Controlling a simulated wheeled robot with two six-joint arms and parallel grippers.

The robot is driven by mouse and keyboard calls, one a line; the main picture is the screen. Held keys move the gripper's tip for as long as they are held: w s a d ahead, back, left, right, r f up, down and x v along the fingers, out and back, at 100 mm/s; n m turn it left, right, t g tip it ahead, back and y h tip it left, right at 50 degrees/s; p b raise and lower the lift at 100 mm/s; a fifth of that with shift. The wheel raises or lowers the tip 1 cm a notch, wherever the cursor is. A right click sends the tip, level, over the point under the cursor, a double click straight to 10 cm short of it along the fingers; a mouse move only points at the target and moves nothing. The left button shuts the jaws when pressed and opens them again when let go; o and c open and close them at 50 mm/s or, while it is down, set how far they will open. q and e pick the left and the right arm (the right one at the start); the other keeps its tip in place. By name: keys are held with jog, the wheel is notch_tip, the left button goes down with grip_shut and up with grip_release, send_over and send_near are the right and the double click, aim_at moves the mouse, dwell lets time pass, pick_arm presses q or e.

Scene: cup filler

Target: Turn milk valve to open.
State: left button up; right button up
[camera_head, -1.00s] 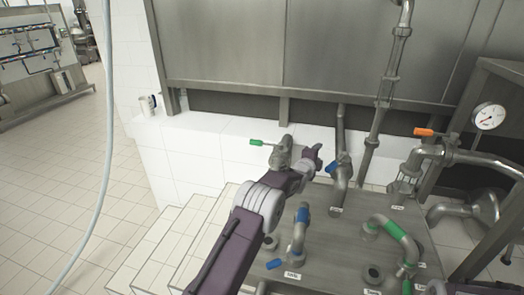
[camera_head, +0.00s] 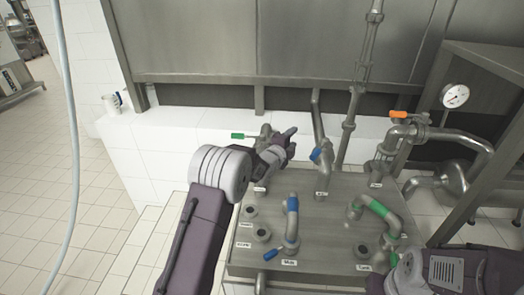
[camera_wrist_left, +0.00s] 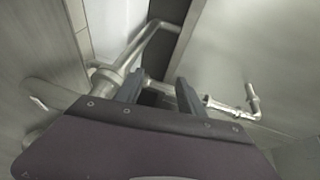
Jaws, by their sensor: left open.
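A small blue lever (camera_head: 272,254) sits low at the front of the steel panel (camera_head: 325,240). A label (camera_head: 289,263) beside it seems to read "Milk", and a blue-banded bent pipe (camera_head: 292,222) rises behind it. My left gripper (camera_head: 288,137) is at the panel's back edge, beside a valve with a green lever (camera_head: 238,136) and well away from the blue lever. In the left wrist view its two dark fingers (camera_wrist_left: 158,92) are apart, with pipework beyond and nothing held. My right arm (camera_head: 440,272) shows at the bottom right; its gripper is out of sight.
Another blue-handled valve (camera_head: 316,155) stands right of my left gripper. A green-banded bent pipe (camera_head: 376,208) is on the panel's right. An orange lever (camera_head: 398,114) and a gauge (camera_head: 455,96) are further right.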

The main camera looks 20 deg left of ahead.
pick_arm(q)
jog(key=s+a+r+n+y+p, duration=0.1)
jog(key=s+r+p, duration=0.25)
jog(key=r, duration=0.45)
jog(key=s+r+n+p, duration=0.1)
jog(key=s+r+p, duration=0.2)
jog(key=r+p, duration=0.3)
jog(key=s+a+f+n+g+y+p, duration=0.1)
jog(key=s+f+n+g+p, duration=0.1)
jog(key=s, duration=0.6)
jog(key=s+a+f+n+g+p, duration=0.1)
jog(key=s+f+n+g, duration=0.1)
jog(key=s+n+g, duration=0.3)
jog(key=s+n, duration=0.1)
jog(key=s, duration=0.2)
jog(key=shift+a+f+y+p, duration=0.3)
jog(key=shift+f+y+p, duration=0.05)
jog(key=shift+f+y, duration=0.05)
